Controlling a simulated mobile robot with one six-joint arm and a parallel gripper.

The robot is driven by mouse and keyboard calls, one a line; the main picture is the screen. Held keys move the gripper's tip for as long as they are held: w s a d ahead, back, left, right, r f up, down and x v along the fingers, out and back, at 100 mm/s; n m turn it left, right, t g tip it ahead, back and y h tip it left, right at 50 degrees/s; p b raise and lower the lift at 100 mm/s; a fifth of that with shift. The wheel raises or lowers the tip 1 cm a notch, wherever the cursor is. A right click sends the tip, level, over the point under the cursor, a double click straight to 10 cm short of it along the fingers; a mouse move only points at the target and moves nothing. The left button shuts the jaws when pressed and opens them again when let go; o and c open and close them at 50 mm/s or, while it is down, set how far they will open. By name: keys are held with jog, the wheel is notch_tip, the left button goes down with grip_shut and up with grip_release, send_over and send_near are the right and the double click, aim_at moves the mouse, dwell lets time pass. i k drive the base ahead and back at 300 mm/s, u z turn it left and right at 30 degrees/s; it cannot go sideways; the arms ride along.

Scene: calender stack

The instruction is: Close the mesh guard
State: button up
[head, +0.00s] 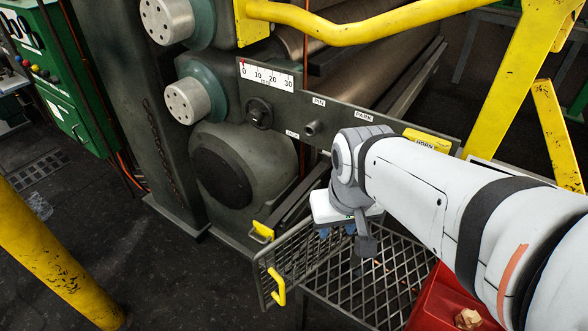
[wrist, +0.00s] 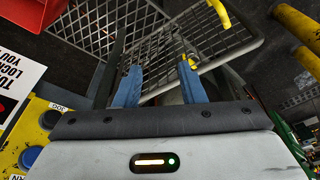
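The mesh guard (head: 312,248) is a grey-framed wire panel low in front of the machine, swung out from it at an angle. Its yellow handle (head: 278,287) is at the near left end. In the wrist view the mesh guard (wrist: 222,47) is beyond the fingers, with its yellow handle (wrist: 219,13) at the top right. My gripper (wrist: 160,80) has two blue fingers standing apart, with nothing held between them. In the head view my wrist hides most of the gripper; it is above the mesh, right of the handle. Contact cannot be told.
A yellow latch piece (head: 262,231) is on the machine's lower edge. A second mesh surface (head: 385,285) lies below my arm, beside a red box (head: 450,300). Yellow rails (head: 345,28) and a yellow post (head: 50,255) surround the area. Dark floor is free at front left.

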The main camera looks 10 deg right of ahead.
aim_at(281, 298)
jog(key=z, duration=0.3)
jog(key=k, duration=1)
jog(key=u, duration=0.6)
